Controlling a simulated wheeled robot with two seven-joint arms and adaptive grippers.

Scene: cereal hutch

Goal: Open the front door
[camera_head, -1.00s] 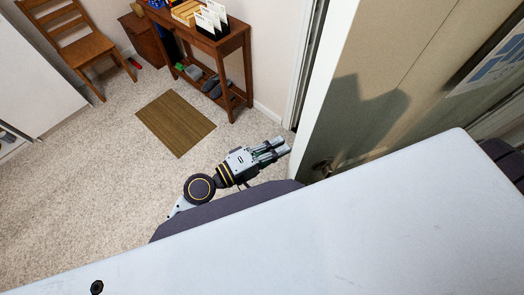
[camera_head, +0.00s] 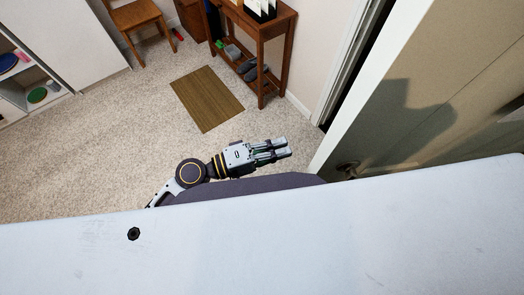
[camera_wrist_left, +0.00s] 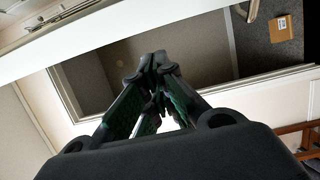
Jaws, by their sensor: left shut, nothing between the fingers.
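The front door (camera_head: 402,105) is a beige panel at the right of the head view. It stands ajar, with a dark gap between its pale edge and the white frame (camera_head: 345,55). Its handle (camera_head: 348,168) shows low near that edge, partly above my pale body. My left gripper (camera_head: 288,147) is shut and empty, just left of the door's edge and apart from it. In the left wrist view its fingertips (camera_wrist_left: 152,62) meet in front of an opening with a pale border. My right gripper is not in view.
A wooden console table (camera_head: 262,30) with shoes below stands at the back wall. A brown mat (camera_head: 207,98) lies on the carpet. A chair (camera_head: 135,20) and white shelving (camera_head: 35,80) are at left. A cardboard box (camera_wrist_left: 281,28) lies beyond the opening.

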